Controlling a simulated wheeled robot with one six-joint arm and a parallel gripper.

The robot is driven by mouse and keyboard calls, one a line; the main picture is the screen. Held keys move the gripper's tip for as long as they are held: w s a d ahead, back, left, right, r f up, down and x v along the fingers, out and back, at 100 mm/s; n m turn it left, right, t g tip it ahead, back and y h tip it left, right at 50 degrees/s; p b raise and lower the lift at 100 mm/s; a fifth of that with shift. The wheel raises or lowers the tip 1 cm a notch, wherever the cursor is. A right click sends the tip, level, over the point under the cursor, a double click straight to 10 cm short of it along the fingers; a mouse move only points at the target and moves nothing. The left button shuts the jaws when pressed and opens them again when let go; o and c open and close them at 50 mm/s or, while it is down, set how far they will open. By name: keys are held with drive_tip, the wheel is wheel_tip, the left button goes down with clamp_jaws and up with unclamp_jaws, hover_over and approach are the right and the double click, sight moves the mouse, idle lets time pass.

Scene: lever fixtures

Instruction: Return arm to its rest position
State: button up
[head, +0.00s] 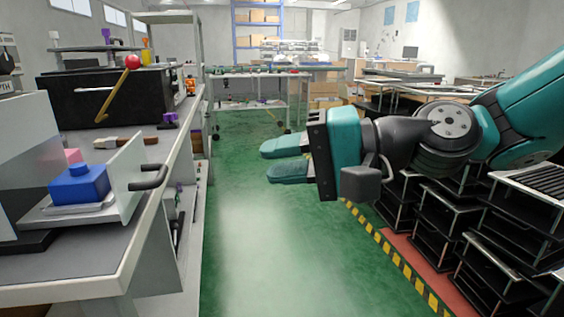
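My arm reaches in from the right edge, teal and dark grey, bent at a round joint. My gripper (275,160) hangs in mid-air over the green aisle floor, pointing left toward the bench. Its two teal fingers lie close together, one partly behind the other from this angle. Nothing shows between or at the fingertips. How wide the gap between them is cannot be told. The gripper is apart from the bench and its fixtures.
At left, a grey bench (120,240) carries a black box with a red-knobbed lever (118,88) and a tray with a blue block (78,185) behind a handled panel. Black racks (435,215) stand under my arm at right. The green aisle (275,265) between is clear.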

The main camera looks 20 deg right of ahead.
drive_tip(key=s+d+f+n+g+h+p, duration=0.1)
drive_tip(key=s+d+f+n+g+h, duration=0.3)
drive_tip(key=s+f+n+g+h, duration=0.5)
wheel_tip(320, 180, up, 24)
drive_tip(key=s+n+t+p, duration=0.1)
drive_tip(key=s+n+p, duration=0.1)
drive_tip(key=p, duration=2.4)
drive_tip(key=shift+s+a+r+t+h, duration=0.2)
drive_tip(key=shift+a+t+h, duration=0.05)
drive_tip(key=shift+t+h, duration=0.05)
